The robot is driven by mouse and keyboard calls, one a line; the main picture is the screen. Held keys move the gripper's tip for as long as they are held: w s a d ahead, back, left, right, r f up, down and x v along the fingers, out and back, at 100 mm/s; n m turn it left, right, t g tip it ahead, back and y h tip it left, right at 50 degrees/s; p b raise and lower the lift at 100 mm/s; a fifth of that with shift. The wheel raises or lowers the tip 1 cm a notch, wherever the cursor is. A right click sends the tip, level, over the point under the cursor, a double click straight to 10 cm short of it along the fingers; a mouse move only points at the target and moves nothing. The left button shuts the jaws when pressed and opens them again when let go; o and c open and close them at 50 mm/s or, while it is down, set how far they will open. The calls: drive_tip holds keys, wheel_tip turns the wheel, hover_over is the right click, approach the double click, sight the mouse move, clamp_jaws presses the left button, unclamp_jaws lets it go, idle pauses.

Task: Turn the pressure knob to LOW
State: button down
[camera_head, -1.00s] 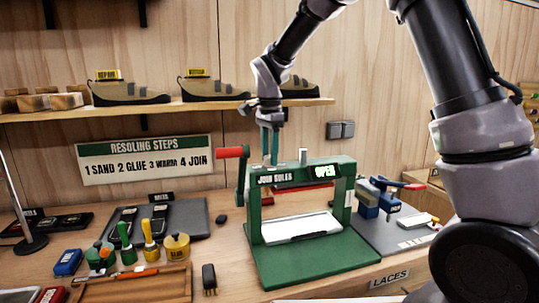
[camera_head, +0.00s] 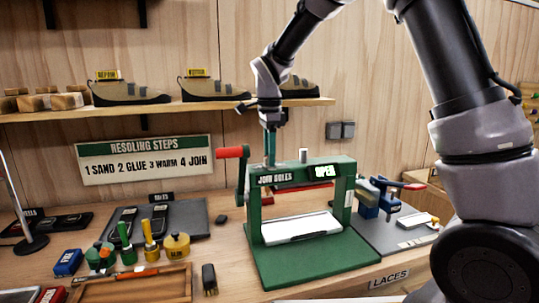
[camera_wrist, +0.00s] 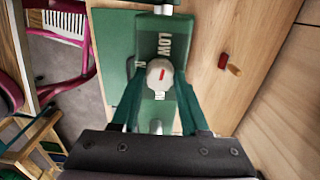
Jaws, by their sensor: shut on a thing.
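The green press (camera_head: 345,190) stands on the bench with "JOIN SOLES" and "OPEN" on its top beam. In the wrist view, its pressure knob (camera_wrist: 157,70) is a pale round cap with a short red mark. The word LOW (camera_wrist: 166,43) is printed on the green beam just beyond it. The red mark lies roughly lengthwise along the beam; I cannot tell its exact setting. My gripper (camera_head: 270,162) points down at the left of the beam. Its teal fingers (camera_wrist: 159,82) are shut on the knob, one on each side. In the head view the knob is hidden.
A red-handled lever (camera_head: 230,152) is close left of my gripper. A pale post (camera_head: 303,155) stands on the beam to the right. The shoe shelf (camera_head: 200,105) is behind. Glue pots and brushes (camera_head: 150,240) crowd the bench at left.

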drive_tip(key=shift+c, duration=2.1)
unclamp_jaws()
wheel_tip(320, 180, up, 11)
drive_tip(key=shift+f, duration=0.1)
